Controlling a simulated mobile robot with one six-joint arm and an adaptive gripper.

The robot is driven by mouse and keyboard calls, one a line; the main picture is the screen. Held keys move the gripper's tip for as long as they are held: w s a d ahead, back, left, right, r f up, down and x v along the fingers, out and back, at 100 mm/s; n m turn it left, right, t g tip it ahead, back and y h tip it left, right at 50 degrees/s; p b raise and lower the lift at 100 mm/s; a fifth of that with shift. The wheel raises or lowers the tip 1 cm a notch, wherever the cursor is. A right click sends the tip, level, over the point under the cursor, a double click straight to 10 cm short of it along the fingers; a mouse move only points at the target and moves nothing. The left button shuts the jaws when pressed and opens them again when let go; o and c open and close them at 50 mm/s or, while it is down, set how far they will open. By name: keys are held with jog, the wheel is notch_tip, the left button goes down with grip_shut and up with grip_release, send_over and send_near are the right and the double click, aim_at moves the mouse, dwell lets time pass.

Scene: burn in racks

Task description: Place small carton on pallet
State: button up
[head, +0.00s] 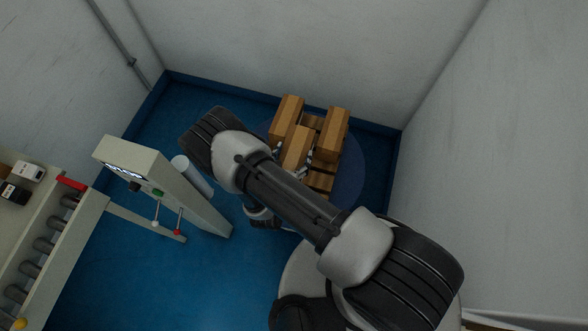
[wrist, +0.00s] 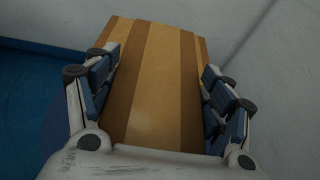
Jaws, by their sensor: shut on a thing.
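A small striped brown carton (wrist: 150,85) fills the space between the blue-padded fingers of my gripper (wrist: 158,72) in the wrist view. My gripper is shut on it. In the head view the held carton (head: 297,146) is over or at the wooden pallet (head: 321,182), whose darker slats show beside and behind it. I cannot tell whether the carton touches the pallet. Two similar brown cartons are there too, one at the back left (head: 287,112) and one at the right (head: 333,132). My arm hides much of the pallet's near left part.
The pallet stands in a corner area close to the back wall (head: 290,40) and right wall (head: 500,150). A pale control post (head: 170,180) with levers and a grey rack (head: 50,240) stand to the left. Blue floor (head: 130,270) is clear in front of them.

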notch_tip(320, 180, down, 11)
jog(key=b, duration=0.4)
jog(key=shift+f, duration=0.2)
jog(key=o, duration=2.1)
jog(key=shift+f, duration=0.1)
jog(key=shift+c, duration=0.2)
jog(key=shift+s+r, duration=0.1)
jog(key=shift+r, duration=0.1)
jog(key=p+v, duration=0.3)
jog(key=v, duration=0.8)
jog(key=shift+s, duration=0.35)
